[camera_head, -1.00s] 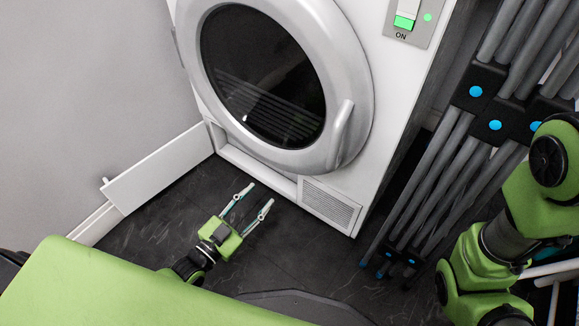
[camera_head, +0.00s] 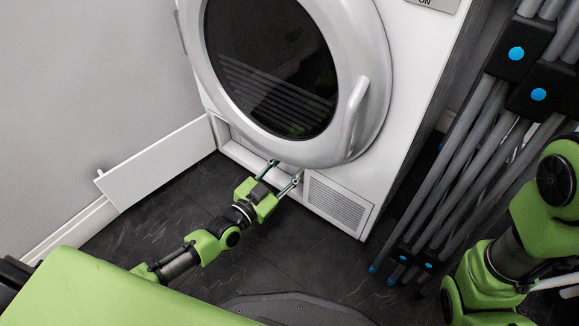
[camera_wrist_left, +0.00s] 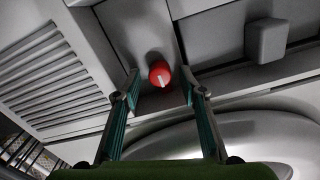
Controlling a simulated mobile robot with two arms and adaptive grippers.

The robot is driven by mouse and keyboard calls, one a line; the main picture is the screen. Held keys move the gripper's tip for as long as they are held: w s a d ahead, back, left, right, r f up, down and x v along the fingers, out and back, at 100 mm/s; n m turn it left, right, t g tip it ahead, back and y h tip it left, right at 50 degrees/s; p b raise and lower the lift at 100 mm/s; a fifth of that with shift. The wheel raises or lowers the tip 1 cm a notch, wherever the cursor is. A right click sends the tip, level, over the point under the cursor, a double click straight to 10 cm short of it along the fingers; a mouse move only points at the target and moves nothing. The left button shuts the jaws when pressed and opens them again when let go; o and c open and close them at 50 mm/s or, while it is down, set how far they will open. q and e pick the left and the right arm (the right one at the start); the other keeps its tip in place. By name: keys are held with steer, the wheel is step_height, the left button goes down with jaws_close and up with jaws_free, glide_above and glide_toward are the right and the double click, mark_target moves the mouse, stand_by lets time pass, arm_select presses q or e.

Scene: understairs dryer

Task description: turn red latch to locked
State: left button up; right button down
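The red latch (camera_wrist_left: 160,74) is a small round red knob with a white mark. In the left wrist view it lies just beyond and between the two fingertips of my left gripper (camera_wrist_left: 162,88), with the fingers apart on either side and no visible contact. In the head view my left gripper (camera_head: 287,170) is open and reaches toward the lower compartment opening of the white dryer (camera_head: 388,90), below its round door. The latch is hidden in the head view. My right arm shows at the right edge, but its gripper is out of view.
A flap (camera_head: 160,165) hangs open at the lower left of the dryer. A vent grille (camera_head: 338,203) is right of the left gripper and also shows in the wrist view (camera_wrist_left: 50,75). A folded grey rack (camera_head: 470,150) stands to the right. Dark floor is free in front.

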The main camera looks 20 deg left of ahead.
arm_select(q)
jaws_close()
steer(key=shift+n+p, duration=0.3)
steer(key=shift+n, duration=0.1)
steer(key=n+p, duration=0.2)
steer(key=n, duration=1.5)
steer(key=shift+f+p, duration=0.1)
steer(key=shift+p, duration=0.25)
